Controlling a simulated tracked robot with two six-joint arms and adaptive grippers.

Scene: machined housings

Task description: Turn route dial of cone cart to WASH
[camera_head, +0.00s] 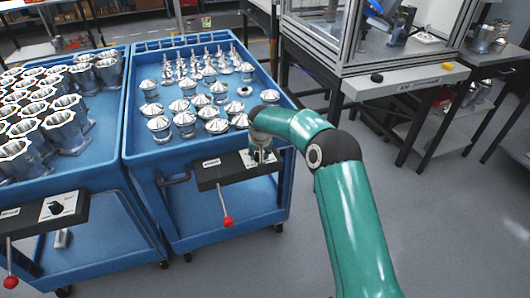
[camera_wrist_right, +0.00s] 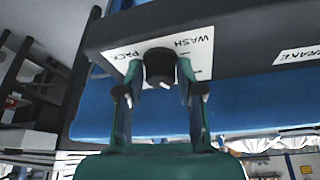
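The cone cart (camera_head: 140,158) is a blue cart whose top tray holds rows of metal cones. A dark panel (camera_head: 207,175) with a red-knobbed lever is on its near side. In the right wrist view, the route dial (camera_wrist_right: 158,66) is a black round knob on a white label, seen upside down, with PACK to its left and WASH to its upper right. A small white mark shows low on the knob. My right gripper (camera_wrist_right: 160,78) has one finger on each side of the knob, seemingly with narrow gaps. In the head view, my right gripper (camera_head: 262,154) covers the dial. My left gripper is out of view.
A second blue cart (camera_head: 95,183) with metal housings stands close on the left, with its own dial and lever. The red lever knob (camera_head: 228,222) hangs left of my right gripper. A framed machine (camera_head: 345,50) stands behind at the right. Grey floor (camera_head: 445,230) is clear at right.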

